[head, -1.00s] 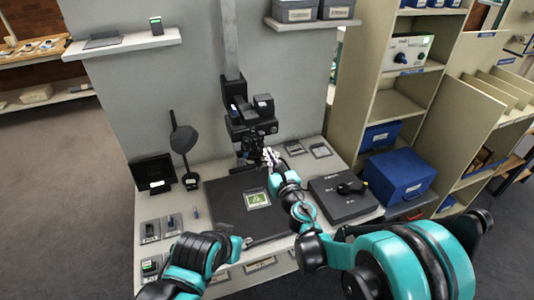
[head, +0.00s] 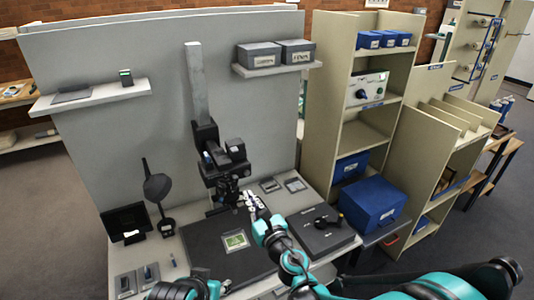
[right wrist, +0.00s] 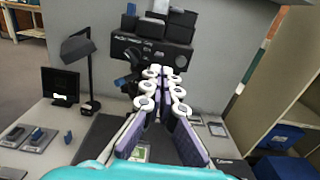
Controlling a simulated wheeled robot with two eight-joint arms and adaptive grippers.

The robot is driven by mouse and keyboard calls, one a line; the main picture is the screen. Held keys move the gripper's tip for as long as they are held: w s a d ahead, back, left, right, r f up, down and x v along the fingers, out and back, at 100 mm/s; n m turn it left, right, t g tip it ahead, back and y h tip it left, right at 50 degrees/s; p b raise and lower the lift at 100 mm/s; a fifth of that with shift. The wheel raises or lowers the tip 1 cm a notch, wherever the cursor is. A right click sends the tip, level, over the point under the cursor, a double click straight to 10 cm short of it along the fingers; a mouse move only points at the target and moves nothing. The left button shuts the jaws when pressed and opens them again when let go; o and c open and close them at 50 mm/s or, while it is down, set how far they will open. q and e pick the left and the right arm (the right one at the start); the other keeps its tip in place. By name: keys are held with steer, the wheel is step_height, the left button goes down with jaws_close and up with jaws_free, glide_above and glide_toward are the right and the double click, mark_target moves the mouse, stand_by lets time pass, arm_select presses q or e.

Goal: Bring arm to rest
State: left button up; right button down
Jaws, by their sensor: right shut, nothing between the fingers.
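My right gripper (head: 251,203) is shut and empty, held over the bench in front of the black camera stand (head: 222,165). Its fingers fill the middle of the right wrist view (right wrist: 163,88), with the stand's dark head behind them. My right arm reaches in from the lower right. My left gripper (head: 218,288) is at the bottom edge, low over the front of the bench; its fingers are too small and cut off to read. A dark board (head: 208,247) with a green card (head: 235,241) on it lies below the right gripper.
A black box (head: 318,238) lies right of the right gripper, and a blue box (head: 371,203) stands beyond it. A small monitor (head: 126,223) and a dark lamp (head: 157,187) stand at the left. A wall shelf (head: 279,70) with grey boxes hangs above.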

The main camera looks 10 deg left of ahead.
steer(key=s+d+r+m+h, duration=0.2)
steer(key=d+m+h, duration=0.4)
steer(key=d+m, duration=0.65)
steer(key=s+d+r+m+h, duration=0.1)
steer(key=d+m+h, duration=0.4)
steer(key=d+m, duration=0.75)
steer(key=s+d+f+m+g, duration=0.2)
steer(key=s+f+m+g, duration=0.2)
steer(key=s+m, duration=0.5)
steer(key=s+d+f+m+g, duration=0.3)
steer(key=s+f+m, duration=0.3)
steer(key=s, duration=0.5)
steer(key=m+g, duration=0.1)
steer(key=m, duration=0.1)
steer(key=shift+s+d+m+y, duration=0.15)
steer(key=shift+d+m+y, duration=0.1)
steer(key=shift+m+y, duration=0.15)
